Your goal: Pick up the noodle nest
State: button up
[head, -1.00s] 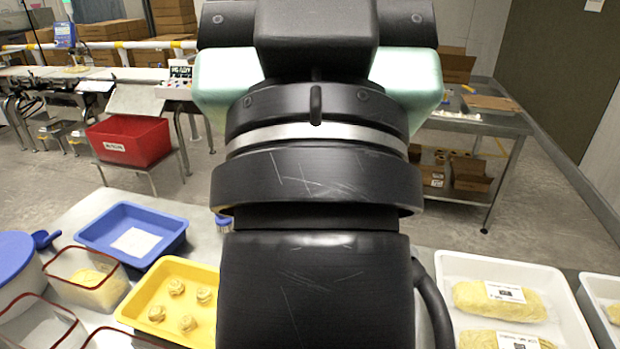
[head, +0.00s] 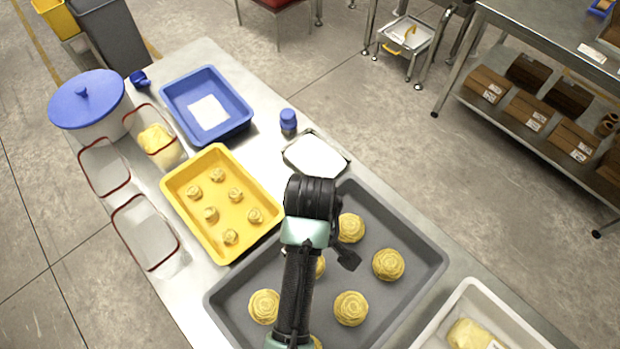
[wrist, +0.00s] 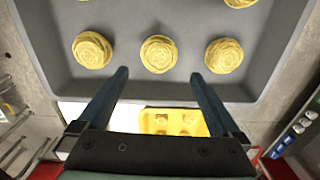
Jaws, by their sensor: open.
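Several round yellow noodle nests lie in a large grey tray (head: 412,226) on the steel table. In the head view one nest is at the back (head: 350,228), one at the right (head: 388,265), one in front (head: 351,308) and one at the left (head: 264,306); my arm partly covers others. In the wrist view three nests show in a row: left (wrist: 92,50), middle (wrist: 158,54) and right (wrist: 223,56). My gripper (wrist: 160,76) is open and empty, its fingertips just below the middle nest in the picture and to either side of it. Its height above the tray is unclear.
A yellow tray (head: 178,190) with several smaller nests adjoins the grey tray. A blue tray (head: 243,112), clear red-rimmed containers (head: 145,232), a blue-lidded tub (head: 90,98) and a blue-capped bottle (head: 288,122) stand around. A white tray (head: 470,290) with a yellow pack is at right.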

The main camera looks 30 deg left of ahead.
jog(key=f, duration=0.4)
jog(key=shift+s+a+f, duration=0.1)
jog(key=shift+s+f, duration=0.1)
jog(key=shift+f, duration=0.15)
jog(key=shift+w+a+f+p, duration=0.15)
jog(key=shift+f+p, duration=0.1)
jog(key=shift+f, duration=1.35)
jog(key=shift+w+f+p, duration=0.15)
jog(key=shift+f+p, duration=0.1)
jog(key=shift+f, duration=1.3)
jog(key=c, duration=1.1)
jog(key=shift+r, duration=0.15)
